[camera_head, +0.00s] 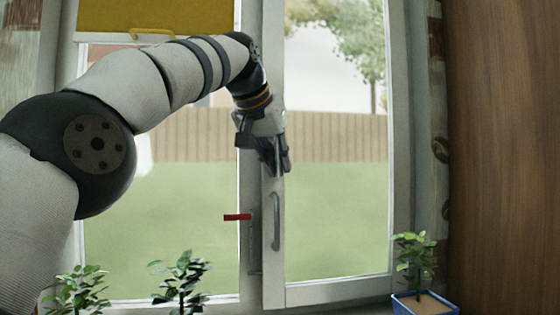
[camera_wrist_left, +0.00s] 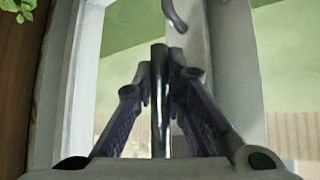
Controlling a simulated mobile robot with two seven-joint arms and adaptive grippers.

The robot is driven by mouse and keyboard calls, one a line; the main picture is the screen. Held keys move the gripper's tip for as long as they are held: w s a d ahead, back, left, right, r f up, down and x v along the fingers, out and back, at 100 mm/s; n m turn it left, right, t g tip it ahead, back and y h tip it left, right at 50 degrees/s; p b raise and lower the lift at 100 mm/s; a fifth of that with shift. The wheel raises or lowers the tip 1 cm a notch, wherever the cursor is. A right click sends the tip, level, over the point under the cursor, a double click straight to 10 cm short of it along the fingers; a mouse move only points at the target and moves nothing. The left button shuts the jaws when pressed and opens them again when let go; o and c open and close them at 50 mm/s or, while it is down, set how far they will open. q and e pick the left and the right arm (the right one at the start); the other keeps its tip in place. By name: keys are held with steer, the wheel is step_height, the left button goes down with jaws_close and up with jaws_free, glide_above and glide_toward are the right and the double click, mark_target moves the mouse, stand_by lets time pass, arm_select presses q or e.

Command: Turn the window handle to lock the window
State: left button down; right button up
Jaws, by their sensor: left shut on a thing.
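My left gripper (camera_head: 277,164) is at the middle post of the window, above the grey curved handle (camera_head: 276,220) on the right sash. In the left wrist view its two fingers (camera_wrist_left: 161,76) are shut on a dark metal window handle (camera_wrist_left: 160,112), a straight bar running between them. In the head view this bar is hidden by the gripper. The end of the curved handle shows in the left wrist view (camera_wrist_left: 176,16), apart from the bar. A red handle (camera_head: 237,217) points left from a plate on the middle post. My right gripper is not in view.
Potted plants stand along the bottom, one in a blue pot (camera_head: 424,304) at the right. A yellow blind (camera_head: 160,16) hangs at the top left. A brown wooden panel (camera_head: 505,150) closes off the right side. The space before the right pane is clear.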

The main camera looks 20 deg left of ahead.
arm_select(q)
steer(key=shift+a, duration=0.25)
stand_by(0.3)
steer(key=c, duration=1.6)
jaws_free()
steer(key=v, duration=0.8)
